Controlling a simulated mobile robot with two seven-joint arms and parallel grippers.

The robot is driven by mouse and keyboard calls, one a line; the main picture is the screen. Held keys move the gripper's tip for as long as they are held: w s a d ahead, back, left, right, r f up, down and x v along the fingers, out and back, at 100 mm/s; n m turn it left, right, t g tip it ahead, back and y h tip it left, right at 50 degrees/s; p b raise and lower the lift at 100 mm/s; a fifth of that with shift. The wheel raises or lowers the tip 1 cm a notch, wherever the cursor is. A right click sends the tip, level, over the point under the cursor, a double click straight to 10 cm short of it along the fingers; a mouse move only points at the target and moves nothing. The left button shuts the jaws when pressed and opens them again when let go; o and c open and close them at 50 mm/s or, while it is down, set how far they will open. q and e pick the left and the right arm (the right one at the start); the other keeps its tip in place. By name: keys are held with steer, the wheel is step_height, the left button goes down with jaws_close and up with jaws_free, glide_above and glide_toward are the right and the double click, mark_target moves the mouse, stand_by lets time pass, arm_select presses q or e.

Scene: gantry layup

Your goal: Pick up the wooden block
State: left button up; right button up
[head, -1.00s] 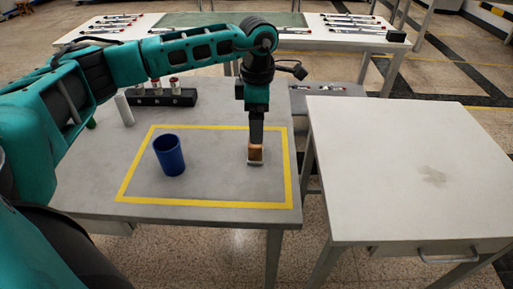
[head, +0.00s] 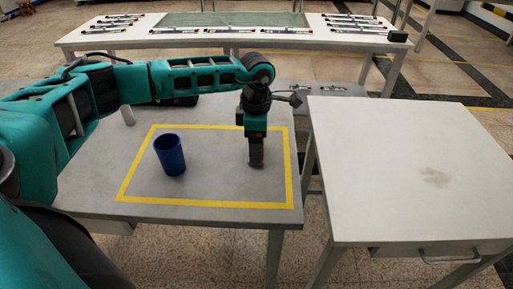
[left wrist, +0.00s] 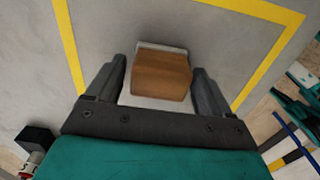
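The wooden block (left wrist: 160,74) is brown and shows in the left wrist view between the two fingers of my left gripper (left wrist: 160,70). A pale edge shows around its base. The dark fingers are open on either side of it, with a visible gap at the left finger. In the head view my left gripper (head: 256,160) points down inside the yellow outline, at its right side, and hides the block. My right gripper is not in view.
A blue cup (head: 170,155) stands inside the yellow outline (head: 205,204) on the grey table (head: 90,190), left of my gripper. A bare white table (head: 400,160) stands to the right. A long table (head: 130,40) with several small tools is behind.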

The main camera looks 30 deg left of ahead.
arm_select(q)
steer(key=c, duration=0.8)
steer(key=shift+r, duration=0.15)
steer(key=shift+c, duration=0.2)
step_height(320, 180, up, 20)
steer(key=p, duration=0.1)
